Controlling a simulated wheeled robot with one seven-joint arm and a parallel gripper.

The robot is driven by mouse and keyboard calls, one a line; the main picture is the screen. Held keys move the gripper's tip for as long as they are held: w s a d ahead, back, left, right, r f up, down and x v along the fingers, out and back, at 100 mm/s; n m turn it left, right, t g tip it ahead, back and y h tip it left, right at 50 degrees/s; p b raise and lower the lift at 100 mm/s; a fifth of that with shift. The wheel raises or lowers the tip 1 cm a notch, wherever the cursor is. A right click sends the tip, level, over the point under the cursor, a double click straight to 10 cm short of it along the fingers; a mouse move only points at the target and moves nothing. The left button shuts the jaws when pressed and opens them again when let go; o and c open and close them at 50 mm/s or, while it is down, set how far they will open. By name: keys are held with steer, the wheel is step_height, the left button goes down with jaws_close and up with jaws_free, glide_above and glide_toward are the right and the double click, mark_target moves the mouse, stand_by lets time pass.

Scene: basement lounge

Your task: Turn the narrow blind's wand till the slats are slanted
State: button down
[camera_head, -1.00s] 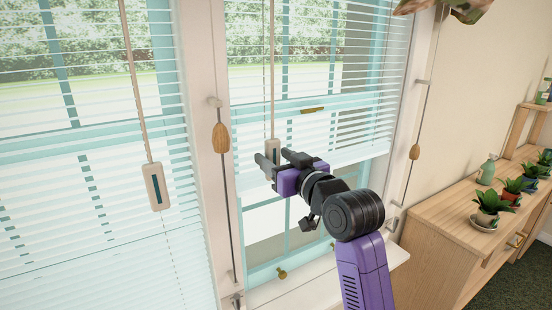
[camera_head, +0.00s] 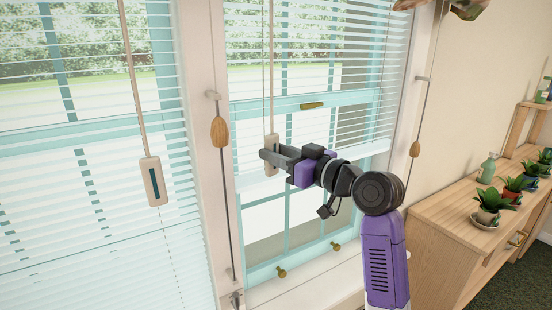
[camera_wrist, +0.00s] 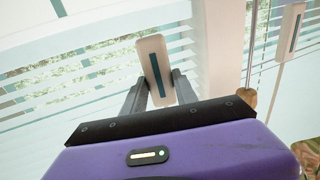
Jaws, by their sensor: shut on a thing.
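The narrow blind (camera_head: 250,95) hangs in the right-hand window. The garden shows in stripes between its thin slats. Its wand (camera_head: 271,60) hangs down the blind's left part and ends in a pale, flat handle (camera_head: 271,141) with a dark teal strip. My gripper (camera_head: 267,157) is at this handle, with its fingers around the lower part. In the wrist view my gripper (camera_wrist: 160,92) has one finger on each side of the handle (camera_wrist: 153,60), which looks tilted there. My fingers partly hide the handle in the head view.
The wide blind (camera_head: 80,120) hangs at left with a similar handle (camera_head: 153,181). A cord with a wooden tassel (camera_head: 219,131) hangs between the windows, close left of my gripper. Another tassel (camera_head: 415,149) hangs at right. A wooden cabinet (camera_head: 450,220) with potted plants stands at right.

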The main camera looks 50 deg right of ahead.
steer(key=shift+d+f+n+g+y+b, duration=0.1)
steer(key=shift+d+n+g+y+b, duration=0.1)
steer(key=shift+n+y+b, duration=0.95)
steer(key=shift+d+n+g+y+b, duration=0.15)
steer(key=shift+n+y+b, duration=0.4)
steer(key=shift+y, duration=1.1)
steer(key=shift+a+n+y, duration=0.1)
steer(key=shift+n+y, duration=0.2)
steer(key=c, duration=1)
jaws_free()
steer(key=shift+o, duration=0.2)
steer(key=b+v, duration=0.1)
steer(key=v, duration=0.6)
steer(key=shift+s, duration=0.4)
